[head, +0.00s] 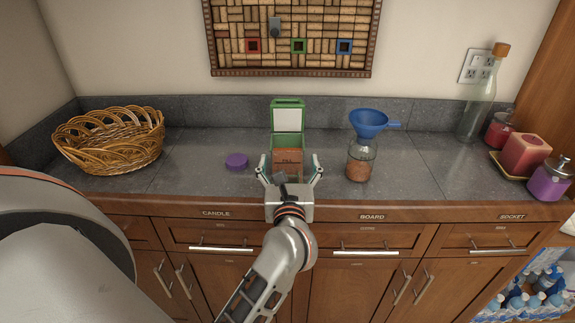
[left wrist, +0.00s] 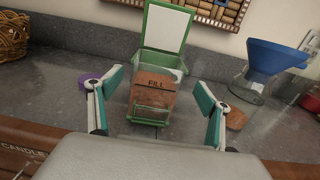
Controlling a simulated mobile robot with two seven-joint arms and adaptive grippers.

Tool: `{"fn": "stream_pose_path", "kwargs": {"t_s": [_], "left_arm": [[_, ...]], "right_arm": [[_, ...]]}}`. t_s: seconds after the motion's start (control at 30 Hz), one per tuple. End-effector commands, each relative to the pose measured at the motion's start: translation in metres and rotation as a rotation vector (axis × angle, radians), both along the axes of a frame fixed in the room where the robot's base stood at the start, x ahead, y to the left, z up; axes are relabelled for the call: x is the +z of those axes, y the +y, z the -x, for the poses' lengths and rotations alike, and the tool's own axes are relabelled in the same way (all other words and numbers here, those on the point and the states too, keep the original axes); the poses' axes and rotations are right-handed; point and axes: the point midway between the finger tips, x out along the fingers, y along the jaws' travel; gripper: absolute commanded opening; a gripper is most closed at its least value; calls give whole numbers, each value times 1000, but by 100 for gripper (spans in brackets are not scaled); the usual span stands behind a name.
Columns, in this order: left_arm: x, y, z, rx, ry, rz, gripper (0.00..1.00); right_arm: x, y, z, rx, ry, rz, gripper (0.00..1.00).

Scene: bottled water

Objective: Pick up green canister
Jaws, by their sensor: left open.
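The green canister (head: 288,142) stands on the counter with its green-framed lid raised at the back. It has clear walls, brown contents and a "FILL" mark on its front. In the left wrist view the canister (left wrist: 154,92) stands upright ahead, between the fingers. My left gripper (head: 289,170) is open at the counter's front edge, with one finger on each side of the canister's front. In the left wrist view the gripper (left wrist: 157,100) shows teal-padded fingers with space on both sides of the canister; I cannot tell whether they touch it. My right gripper is not in view.
A purple lid (head: 236,160) lies left of the canister. A jar (head: 361,160) with a blue funnel (head: 369,123) stands to the right. A wicker basket (head: 110,138) is at far left. A bottle (head: 479,105) and candle (head: 526,153) are at far right. A corkboard (head: 320,35) hangs behind.

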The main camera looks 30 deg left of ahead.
Motion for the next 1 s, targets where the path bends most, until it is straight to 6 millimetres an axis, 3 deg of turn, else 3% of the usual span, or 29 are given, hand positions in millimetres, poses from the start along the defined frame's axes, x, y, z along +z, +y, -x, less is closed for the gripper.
{"fn": "stream_pose_path", "kwargs": {"t_s": [0.4,0.73,0.93,0.97,1.0], "left_arm": [[-2,32,-41,0,0,-6,78],[-3,35,-46,1,1,-5,78],[-3,35,-46,1,1,-5,27],[-3,35,-46,1,1,-5,20],[-1,35,-46,0,-2,-7,20]], "right_arm": [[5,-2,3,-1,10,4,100],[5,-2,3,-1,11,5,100],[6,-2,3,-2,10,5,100],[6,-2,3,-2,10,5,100],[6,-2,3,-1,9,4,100]]}}
